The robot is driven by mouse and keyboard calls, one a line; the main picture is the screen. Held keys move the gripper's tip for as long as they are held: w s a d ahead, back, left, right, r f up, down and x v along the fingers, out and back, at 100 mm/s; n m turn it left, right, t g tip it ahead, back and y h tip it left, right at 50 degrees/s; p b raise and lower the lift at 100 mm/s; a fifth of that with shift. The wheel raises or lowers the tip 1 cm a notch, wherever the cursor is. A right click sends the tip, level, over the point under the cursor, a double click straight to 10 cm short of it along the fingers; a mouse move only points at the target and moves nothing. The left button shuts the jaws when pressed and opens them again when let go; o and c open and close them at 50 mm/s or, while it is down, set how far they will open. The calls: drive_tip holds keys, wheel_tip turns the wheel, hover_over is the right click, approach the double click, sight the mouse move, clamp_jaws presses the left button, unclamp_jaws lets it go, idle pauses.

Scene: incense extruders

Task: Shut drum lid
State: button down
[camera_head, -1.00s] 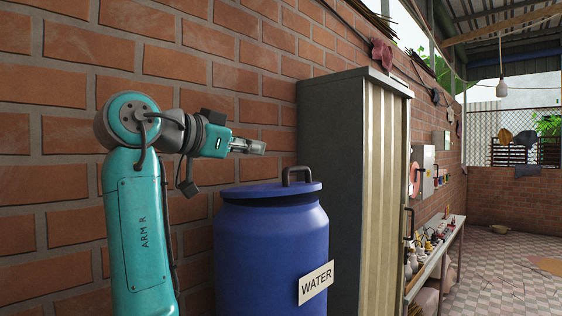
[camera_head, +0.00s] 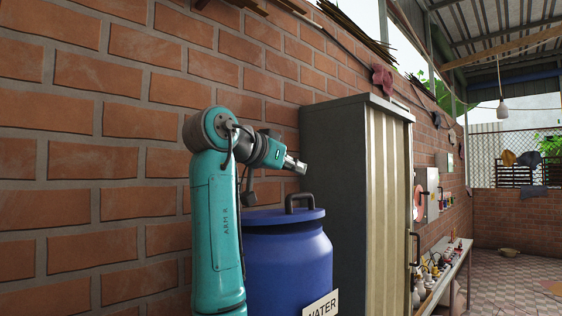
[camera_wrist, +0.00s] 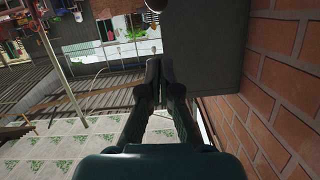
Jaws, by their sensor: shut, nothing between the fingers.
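The blue drum (camera_head: 291,262) stands beside the brick wall with a WATER label (camera_head: 322,306) on its front. Its blue lid (camera_head: 275,217) lies across the top and looks close to level. I cannot tell whether it is fully seated. A dark handle (camera_head: 301,197) stands up from the lid. My gripper (camera_head: 301,166) is shut and empty. In the head view it appears above the handle, with a visible gap between them. My gripper also shows in the wrist view (camera_wrist: 155,62), fingers together; the drum and lid are not recognisable there. My arm hides the drum's left side.
A tall grey cabinet (camera_head: 385,205) stands close behind and right of the drum. The brick wall (camera_head: 110,150) runs close along the left. A bench (camera_head: 449,275) with several small items lies beyond the cabinet. Tiled floor (camera_head: 510,275) is open at the right.

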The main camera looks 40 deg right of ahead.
sight(298, 214)
drive_tip(key=shift+w+a+f, duration=0.1)
drive_tip(key=shift+f, duration=0.85)
drive_tip(key=shift+w+a+f, duration=0.1)
drive_tip(key=shift+f, duration=0.85)
drive_tip(key=shift+f, duration=0.1)
drive_tip(key=shift+s+f+m+t, duration=0.15)
drive_tip(key=shift+s+f+m, duration=0.15)
drive_tip(key=shift+f, duration=0.4)
drive_tip(key=shift+s+f+m+t, duration=0.15)
drive_tip(key=shift+s+f+m, duration=0.15)
drive_tip(key=shift+f, duration=0.35)
